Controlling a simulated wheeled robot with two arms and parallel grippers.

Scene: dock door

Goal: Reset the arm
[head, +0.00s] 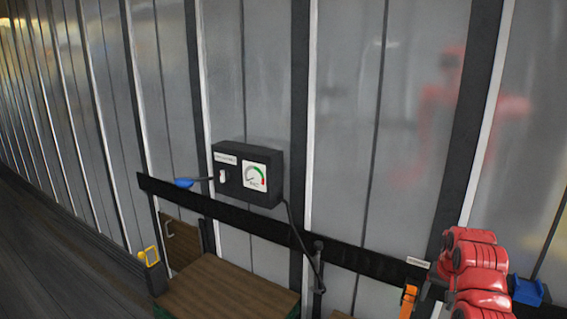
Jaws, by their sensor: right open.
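A black control box (246,172) is mounted on the panelled wall, with a white dial gauge (255,176) on its front that has a green and red scale. A lever arm (203,179) sticks out to the left from the box, roughly level, and ends in a blue grip (183,183). A small white piece (222,175) sits by the lever's root. My right gripper (430,290) is at the lower right by my red arm, open, well away from the lever and touching nothing that I can make out. My left gripper is out of view.
A black rail (225,214) runs along the wall below the box. A cable (296,228) hangs from the box. A wooden-topped stand (225,290) is below. Floor at left is clear.

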